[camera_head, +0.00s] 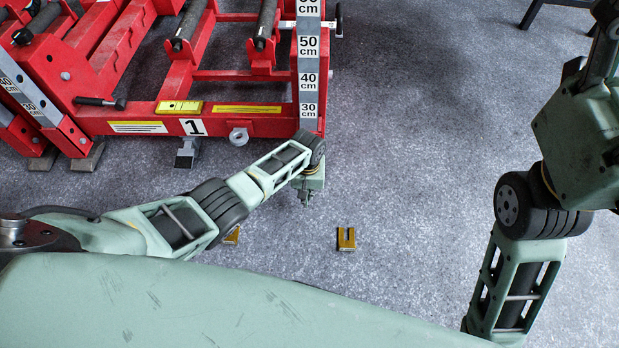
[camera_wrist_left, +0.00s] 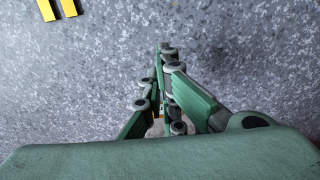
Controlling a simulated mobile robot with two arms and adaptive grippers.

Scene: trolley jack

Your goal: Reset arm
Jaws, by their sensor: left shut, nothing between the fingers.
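My left arm reaches in from the left in the head view, over the floor in front of the red jack frame (camera_head: 230,125). Its gripper (camera_head: 305,198) points down and looks small, close to the frame's front right corner. In the left wrist view its fingers (camera_wrist_left: 165,50) meet at the tips with nothing between them, above bare grey floor. My right arm rises at the right edge of the head view. Its gripper (camera_head: 598,60) points upward and is partly cut off by the picture edge, so its finger opening cannot be told.
A yellow U-shaped block (camera_head: 346,239) lies on the floor. Another yellow piece (camera_head: 232,236) is partly hidden behind my left arm. Yellow bars (camera_wrist_left: 57,10) show at the wrist view's top left. A scaled post (camera_head: 309,80) stands at the frame's corner. Floor to its right is clear.

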